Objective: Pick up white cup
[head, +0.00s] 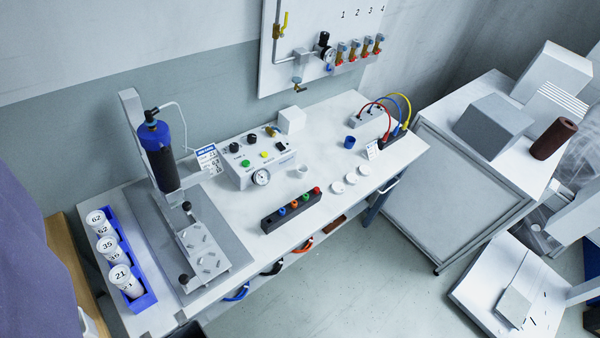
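A small white cup-like piece (301,171) stands on the white workbench (330,125), between the control box and the black block with coloured knobs. It is too small to tell its shape for sure. Several white cups with numbered lids, one marked 21 (124,279), one 35 (107,246) and one 62 (97,219), stand in a blue rack (145,301) at the bench's left end. I cannot tell which one the task means. My gripper is not in view.
A blue-black cylinder tool (160,160) stands over a grey plate with a metal fixture. A control box (253,158), white discs (351,178), a blue cup (349,142) and coloured hoses (400,105) occupy the bench. Floor (350,280) is clear in front.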

